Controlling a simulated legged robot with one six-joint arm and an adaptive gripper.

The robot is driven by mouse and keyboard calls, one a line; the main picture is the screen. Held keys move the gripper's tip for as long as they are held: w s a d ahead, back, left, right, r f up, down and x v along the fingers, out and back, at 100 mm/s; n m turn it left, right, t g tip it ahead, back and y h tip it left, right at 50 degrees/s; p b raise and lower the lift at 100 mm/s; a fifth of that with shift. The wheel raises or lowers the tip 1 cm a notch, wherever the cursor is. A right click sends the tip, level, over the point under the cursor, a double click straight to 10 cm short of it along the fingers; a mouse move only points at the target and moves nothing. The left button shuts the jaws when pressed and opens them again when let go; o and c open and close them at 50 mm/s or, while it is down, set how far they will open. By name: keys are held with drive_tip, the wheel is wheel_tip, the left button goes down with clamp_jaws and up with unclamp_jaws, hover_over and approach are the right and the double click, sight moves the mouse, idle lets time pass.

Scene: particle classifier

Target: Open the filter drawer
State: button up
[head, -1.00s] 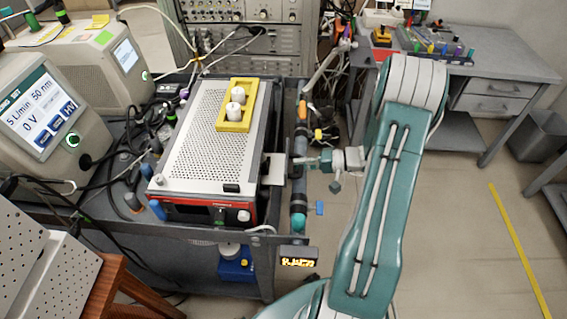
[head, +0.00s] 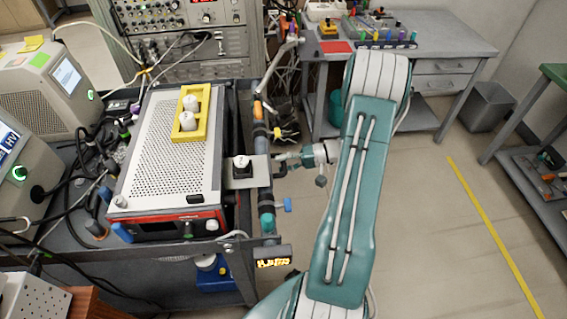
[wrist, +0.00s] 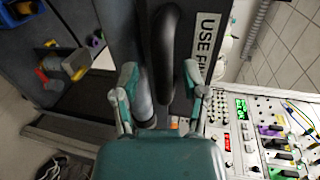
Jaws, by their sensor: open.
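The filter drawer (head: 232,183) is a pale plate standing out from the right side of the perforated metal box (head: 160,145). A small black holder with a white top (head: 242,166) sits on the plate. My gripper (head: 283,161) is at the drawer's outer end, to the right of the box. In the wrist view my gripper (wrist: 161,98) has its fingers apart, with a curved black handle (wrist: 167,50) between them. A gap shows between the handle and the right finger; contact on the left is unclear.
A vertical run of dark pipe (head: 263,180) with coloured valves stands beside the drawer. Cables crowd the cart's left. Open floor (head: 420,220) lies to the right.

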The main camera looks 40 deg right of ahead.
drive_tip(key=v, duration=1.2)
drive_tip(key=shift+f, duration=0.1)
drive_tip(key=w+a+r+n+g+h, duration=0.1)
drive_tip(key=a+r+n+g+h, duration=0.2)
drive_tip(key=a+r, duration=0.45)
drive_tip(key=w+a+r+n+g+h, duration=0.15)
drive_tip(key=a+r+g, duration=0.35)
drive_tip(key=a, duration=0.6)
drive_tip(key=s+a+r+n+t+h, duration=0.1)
drive_tip(key=s+a+r+t+h, duration=0.1)
drive_tip(key=s+a+r+h, duration=0.2)
drive_tip(key=s+a+r+n+t+h, duration=0.1)
drive_tip(key=s+a+r+t+h, duration=0.2)
drive_tip(key=a, duration=0.6)
drive_tip(key=shift+s+a+r+h, duration=0.4)
drive_tip(key=shift+s+r+h, duration=0.3)
drive_tip(key=shift+s, duration=0.35)
